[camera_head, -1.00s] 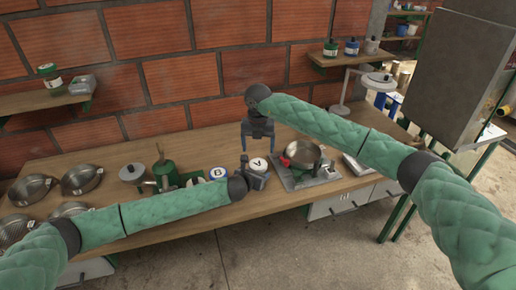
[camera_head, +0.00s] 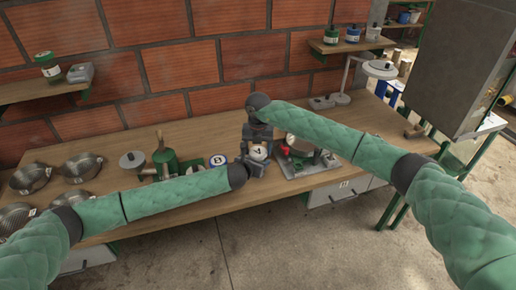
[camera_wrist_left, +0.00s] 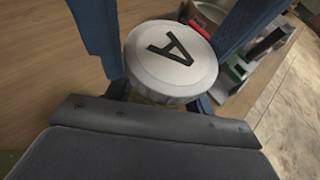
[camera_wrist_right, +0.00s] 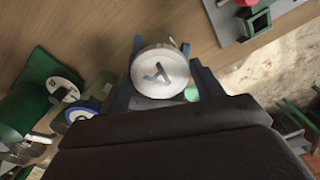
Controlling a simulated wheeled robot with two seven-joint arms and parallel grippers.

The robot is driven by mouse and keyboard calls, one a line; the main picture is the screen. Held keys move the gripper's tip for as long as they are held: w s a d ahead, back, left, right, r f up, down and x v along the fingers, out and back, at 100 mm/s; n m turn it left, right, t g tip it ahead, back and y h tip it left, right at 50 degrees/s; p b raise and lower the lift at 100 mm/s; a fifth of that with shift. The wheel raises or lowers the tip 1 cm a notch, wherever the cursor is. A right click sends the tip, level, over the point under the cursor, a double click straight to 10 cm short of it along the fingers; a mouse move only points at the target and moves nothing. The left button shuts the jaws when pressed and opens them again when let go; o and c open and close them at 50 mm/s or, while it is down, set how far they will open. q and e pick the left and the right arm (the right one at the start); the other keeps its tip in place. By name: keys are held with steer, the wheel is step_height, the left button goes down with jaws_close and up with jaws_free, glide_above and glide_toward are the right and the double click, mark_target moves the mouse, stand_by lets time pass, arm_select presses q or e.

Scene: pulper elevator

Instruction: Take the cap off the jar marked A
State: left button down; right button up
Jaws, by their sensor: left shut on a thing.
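The jar marked A has a round pale cap with a black A, seen in the head view (camera_head: 258,153), the left wrist view (camera_wrist_left: 170,55) and the right wrist view (camera_wrist_right: 160,72). My left gripper (camera_head: 256,166) is shut on the jar, its blue fingers on both sides below the cap. My right gripper (camera_head: 259,144) is over the jar from behind and above. In the right wrist view its fingers stand on either side of the cap, with a small gap showing, so it looks open. The jar's body is mostly hidden by the cap and grippers.
A jar marked B (camera_head: 218,160) stands to the left, beside a green device (camera_head: 165,160). Several metal bowls (camera_head: 82,166) stand at the left. The table behind is clear.

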steer(key=c, duration=0.6)
steer(key=shift+n, duration=1.8)
steer(key=o, duration=1.1)
steer(key=shift+a+r, duration=0.1)
steer(key=shift+r, duration=2.25)
steer(key=shift+c, duration=0.5)
steer(key=shift+r+m, duration=1.55)
steer(key=shift+m, duration=0.15)
steer(key=shift+f, duration=3.9)
